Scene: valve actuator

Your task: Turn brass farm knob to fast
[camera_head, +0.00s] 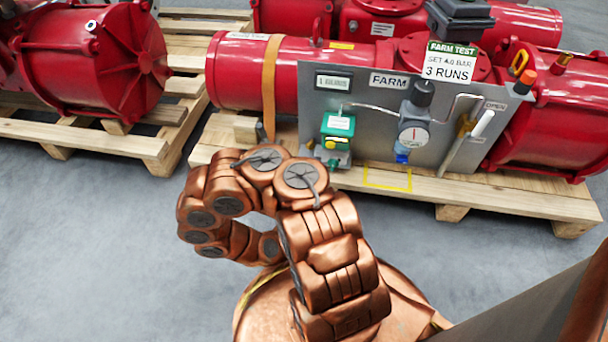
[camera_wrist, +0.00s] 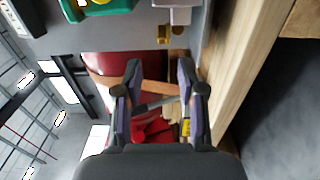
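The green box (camera_head: 338,125) with a yellow button is mounted on the grey FARM panel. In the head view my arm hides the gripper.
The panel (camera_head: 365,80) also carries a gauge (camera_head: 413,134) with a black knob, a display (camera_head: 333,82) and a white-handled lever (camera_head: 481,124). A red actuator (camera_head: 238,75) with an orange strap lies behind it on a wooden pallet (camera_head: 510,203).

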